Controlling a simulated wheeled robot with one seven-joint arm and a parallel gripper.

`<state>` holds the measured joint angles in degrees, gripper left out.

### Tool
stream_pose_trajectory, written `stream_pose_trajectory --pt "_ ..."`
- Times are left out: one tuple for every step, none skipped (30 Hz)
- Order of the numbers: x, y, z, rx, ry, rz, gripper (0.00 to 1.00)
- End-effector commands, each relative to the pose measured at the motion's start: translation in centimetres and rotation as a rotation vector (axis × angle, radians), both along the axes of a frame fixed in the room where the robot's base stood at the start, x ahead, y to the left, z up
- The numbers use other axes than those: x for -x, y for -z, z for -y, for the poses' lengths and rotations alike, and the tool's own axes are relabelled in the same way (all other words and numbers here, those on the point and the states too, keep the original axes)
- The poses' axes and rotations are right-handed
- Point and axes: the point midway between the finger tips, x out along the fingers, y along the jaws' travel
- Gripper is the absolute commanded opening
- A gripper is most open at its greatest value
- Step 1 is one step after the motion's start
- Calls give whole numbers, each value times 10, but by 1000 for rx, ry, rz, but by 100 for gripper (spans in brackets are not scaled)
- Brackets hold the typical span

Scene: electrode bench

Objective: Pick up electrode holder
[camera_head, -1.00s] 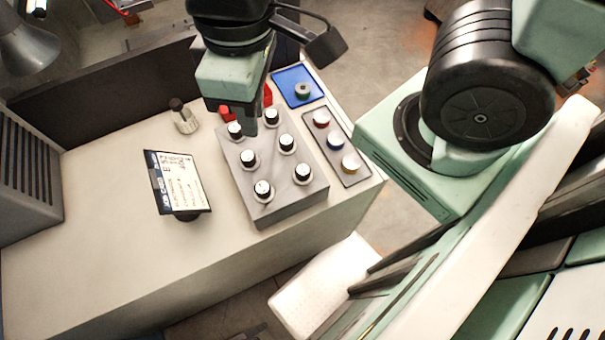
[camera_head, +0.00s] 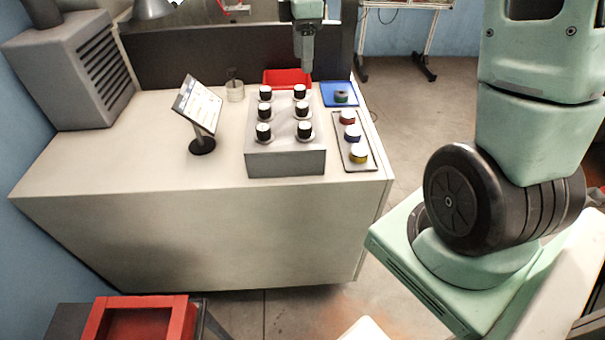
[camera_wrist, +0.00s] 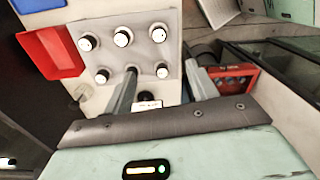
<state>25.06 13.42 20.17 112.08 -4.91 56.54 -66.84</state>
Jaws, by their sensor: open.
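I cannot tell for certain which item is the electrode holder. A grey block (camera_head: 285,160) on the bench holds several black-sided, white-topped caps, such as the front left one (camera_head: 263,131); the block also shows in the wrist view (camera_wrist: 140,53). A small grey-green round piece (camera_head: 341,96) sits on a blue mat (camera_head: 328,102) at the back right. A dark stick stands in a clear beaker (camera_head: 235,92). My gripper (camera_head: 307,70) is open and empty, hanging near the block's back edge. In the wrist view its fingers (camera_wrist: 162,82) straddle nothing, and one hides part of the block.
A red bin (camera_head: 275,78) lies behind the block. A tray (camera_head: 340,145) with red, blue and yellow caps is right of it. A tilted card on a stand (camera_head: 198,105) is to the left. The bench front left (camera_head: 100,165) is clear. A red crate (camera_head: 95,325) stands below.

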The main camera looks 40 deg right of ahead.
Motion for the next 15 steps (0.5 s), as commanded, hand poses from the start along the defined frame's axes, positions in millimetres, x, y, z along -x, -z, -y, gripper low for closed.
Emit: stream_pose_trajectory --pt "-2 5 8 1 -3 0 57" --pt "-2 6 10 0 -7 -1 57" --pt "-2 8 12 1 -11 -3 57" --pt "-2 10 12 1 -12 -4 57" --pt "-2 14 12 0 -13 -3 57" --pt "-2 20 11 0 -13 -7 57" --pt "-1 25 11 -1 -13 -7 57" --pt "-1 31 11 -1 -14 -7 57" --pt "-1 40 11 -1 -15 -7 57" --pt "-1 46 11 -1 -14 -8 57" --pt "0 52 10 -1 -13 -7 57" --pt "0 61 10 -2 -14 -8 57" --pt "0 67 10 -1 -15 -7 57" --pt "0 73 10 -1 -14 -7 57" --pt "0 82 9 -1 -13 -7 57"
